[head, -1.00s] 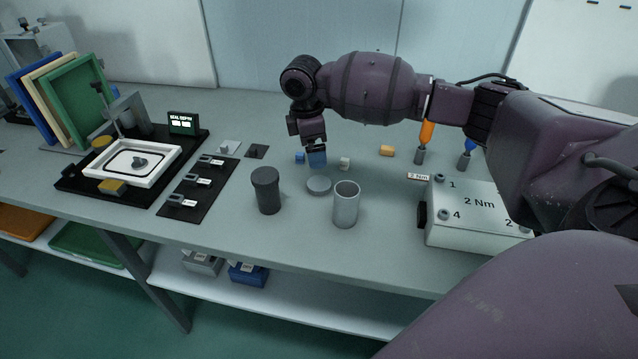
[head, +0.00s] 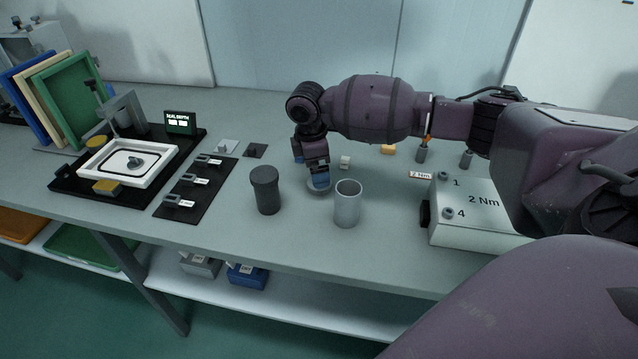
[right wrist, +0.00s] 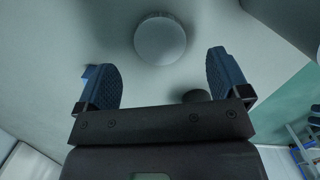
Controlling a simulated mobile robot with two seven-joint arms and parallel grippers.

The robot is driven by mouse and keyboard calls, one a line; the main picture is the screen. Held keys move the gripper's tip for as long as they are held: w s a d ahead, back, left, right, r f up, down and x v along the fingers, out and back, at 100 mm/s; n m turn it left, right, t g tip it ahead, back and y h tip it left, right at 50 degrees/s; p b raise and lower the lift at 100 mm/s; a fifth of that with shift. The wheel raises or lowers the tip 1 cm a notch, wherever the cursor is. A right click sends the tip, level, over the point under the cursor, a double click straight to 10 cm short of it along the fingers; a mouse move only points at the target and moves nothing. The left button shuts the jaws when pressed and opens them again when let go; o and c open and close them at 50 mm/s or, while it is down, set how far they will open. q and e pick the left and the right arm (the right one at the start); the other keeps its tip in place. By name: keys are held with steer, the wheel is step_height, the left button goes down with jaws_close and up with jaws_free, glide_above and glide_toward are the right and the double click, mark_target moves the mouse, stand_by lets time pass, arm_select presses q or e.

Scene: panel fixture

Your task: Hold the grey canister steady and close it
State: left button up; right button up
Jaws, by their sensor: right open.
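The grey canister (head: 347,204) is a light grey, open-topped cylinder standing upright on the bench. A flat round grey lid (head: 311,187) lies on the bench just left of it, partly hidden by my gripper; it also shows in the right wrist view (right wrist: 160,40). My right gripper (head: 319,180), with blue fingertips, points down over the lid in the head view. In the right wrist view its fingers (right wrist: 163,78) are wide apart with nothing between them, and the lid is beyond them. My left gripper is not in view.
A dark canister (head: 266,191) with its top covered stands left of the lid. A grey box marked 2 Nm (head: 470,213) is at right. A black fixture with a white frame (head: 128,162) and a black strip of holders (head: 196,187) are at left. The bench front is clear.

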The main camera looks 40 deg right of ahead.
step_height(320, 180, down, 4)
steer(key=shift+s+d+f+b, duration=0.1)
steer(key=shift+d+b, duration=0.05)
steer(key=shift+b, duration=0.35)
steer(key=shift+f, duration=0.25)
steer(key=shift+r, duration=0.1)
steer(key=c, duration=0.9)
steer(key=shift+c, duration=0.4)
steer(key=shift+r, duration=0.2)
arm_select(q)
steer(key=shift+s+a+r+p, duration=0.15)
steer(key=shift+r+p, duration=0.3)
steer(key=shift+p, duration=0.6)
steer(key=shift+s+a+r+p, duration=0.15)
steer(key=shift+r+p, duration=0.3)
steer(key=shift+p, duration=0.6)
arm_select(e)
step_height(320, 180, up, 20)
steer(key=shift+f, duration=0.2)
